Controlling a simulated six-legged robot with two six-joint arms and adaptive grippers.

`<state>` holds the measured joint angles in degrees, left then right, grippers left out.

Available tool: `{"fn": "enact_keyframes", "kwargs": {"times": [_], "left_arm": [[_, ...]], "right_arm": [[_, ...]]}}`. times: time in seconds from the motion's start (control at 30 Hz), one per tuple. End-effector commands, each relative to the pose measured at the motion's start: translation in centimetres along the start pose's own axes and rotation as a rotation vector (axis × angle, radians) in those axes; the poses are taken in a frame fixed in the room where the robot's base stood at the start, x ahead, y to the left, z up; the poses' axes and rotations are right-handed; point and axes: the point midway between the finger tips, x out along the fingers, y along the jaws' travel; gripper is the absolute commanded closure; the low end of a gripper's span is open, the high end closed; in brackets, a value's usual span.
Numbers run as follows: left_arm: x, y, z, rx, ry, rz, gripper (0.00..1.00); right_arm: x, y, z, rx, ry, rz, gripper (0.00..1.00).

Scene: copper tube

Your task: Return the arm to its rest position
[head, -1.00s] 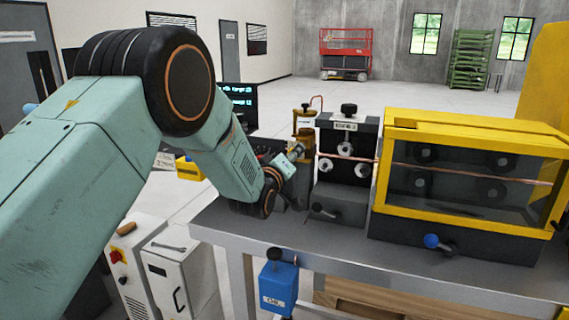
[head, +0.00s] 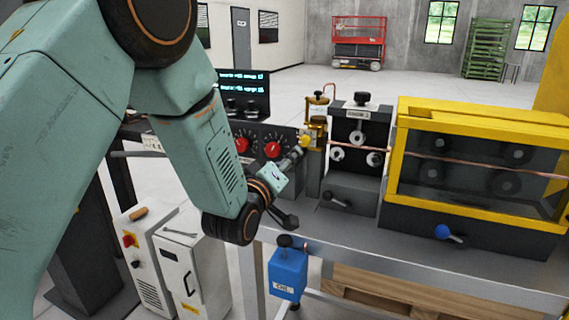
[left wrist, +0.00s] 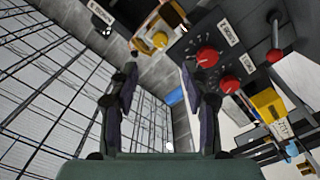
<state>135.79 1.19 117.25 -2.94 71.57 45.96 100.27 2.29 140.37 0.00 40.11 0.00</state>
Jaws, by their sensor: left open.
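My left arm (head: 205,150) comes in from the left of the head view, pale green with dark joints. Its wrist (head: 236,220) hangs in front of the bench's left end, near the control panel. My left gripper (left wrist: 158,85) shows in the left wrist view with its two dark fingers spread and nothing between them. In the head view its fingertips are hard to make out against the dark panel. The copper tube (head: 412,155) runs level through the roller stand (head: 358,132) and into the yellow-framed guard (head: 480,117), apart from my arm. My right gripper is not in view.
The control panel with red knobs (head: 273,150) is close behind my wrist. A blue box (head: 288,270) hangs at the metal bench's front edge (head: 400,273). Pale cabinets (head: 178,268) stand below my arm. A wire-grid surface (left wrist: 50,90) fills the left of the wrist view.

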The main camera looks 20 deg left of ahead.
Motion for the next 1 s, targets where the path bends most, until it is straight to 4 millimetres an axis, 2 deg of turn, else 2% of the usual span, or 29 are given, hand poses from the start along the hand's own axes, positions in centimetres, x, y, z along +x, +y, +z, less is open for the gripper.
{"fn": "enact_keyframes", "kwargs": {"times": [0.43, 0.57, 0.67, 0.77, 0.87, 1.0], "left_arm": [[0.0, 0.0, 0.0, 0.003, 0.000, 0.000, 0.52], [-0.1, -0.6, 0.5, 0.087, -0.025, -0.026, 0.52], [-1.7, -3.4, 3.1, 0.244, -0.135, -0.119, 0.52], [-4.7, -8.2, 7.7, 0.372, -0.288, -0.218, 0.52], [-8.0, -12.4, 11.8, 0.455, -0.427, -0.291, 0.52], [-13.2, -17.9, 17.3, 0.538, -0.621, -0.374, 0.52]], "right_arm": [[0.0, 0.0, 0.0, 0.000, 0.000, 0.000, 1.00], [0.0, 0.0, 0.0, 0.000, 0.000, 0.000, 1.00], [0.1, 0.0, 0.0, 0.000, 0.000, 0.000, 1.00], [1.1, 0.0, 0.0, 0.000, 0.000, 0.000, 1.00], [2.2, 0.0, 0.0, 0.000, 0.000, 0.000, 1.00], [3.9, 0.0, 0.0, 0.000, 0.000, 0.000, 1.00]]}}
